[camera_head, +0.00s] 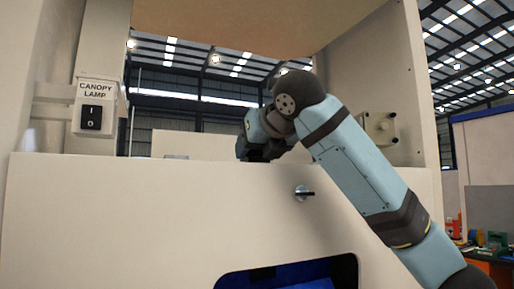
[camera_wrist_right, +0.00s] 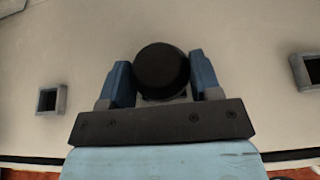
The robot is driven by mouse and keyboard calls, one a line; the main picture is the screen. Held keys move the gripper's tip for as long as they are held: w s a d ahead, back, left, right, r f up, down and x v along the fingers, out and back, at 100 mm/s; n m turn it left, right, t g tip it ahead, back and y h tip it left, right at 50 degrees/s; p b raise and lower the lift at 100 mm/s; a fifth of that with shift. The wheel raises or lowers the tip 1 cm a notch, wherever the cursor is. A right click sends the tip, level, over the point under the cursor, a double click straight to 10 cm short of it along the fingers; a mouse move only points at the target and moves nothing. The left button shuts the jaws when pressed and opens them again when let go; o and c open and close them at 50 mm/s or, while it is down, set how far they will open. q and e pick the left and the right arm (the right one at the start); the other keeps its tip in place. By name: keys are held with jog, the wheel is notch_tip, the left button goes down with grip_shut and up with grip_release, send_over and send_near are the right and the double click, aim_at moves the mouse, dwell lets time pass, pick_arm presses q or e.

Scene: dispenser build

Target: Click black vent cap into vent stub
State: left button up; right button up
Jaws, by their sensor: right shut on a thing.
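My right gripper (camera_head: 258,150) reaches over the top edge of the cream front panel and is seen from behind the wrist. In the right wrist view its two blue fingers (camera_wrist_right: 160,80) are shut on the round black vent cap (camera_wrist_right: 162,68). The cap's round top faces the camera. A pale edge shows just below the cap between the fingers; I cannot tell if it is the vent stub. The stub is otherwise not clearly seen, and the cap is hidden in the head view. My left gripper is not in view.
Two square open sockets stand on the pale surface, one left (camera_wrist_right: 50,99) and one right (camera_wrist_right: 307,71) of the gripper. The front panel (camera_head: 130,210) carries a small latch (camera_head: 303,193). A canopy lamp switch (camera_head: 96,106) is on the left post.

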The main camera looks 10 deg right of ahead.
jog(key=o, duration=1.3)
jog(key=shift+o, duration=0.2)
jog(key=shift+s+r, duration=0.1)
jog(key=shift+v, duration=2.9)
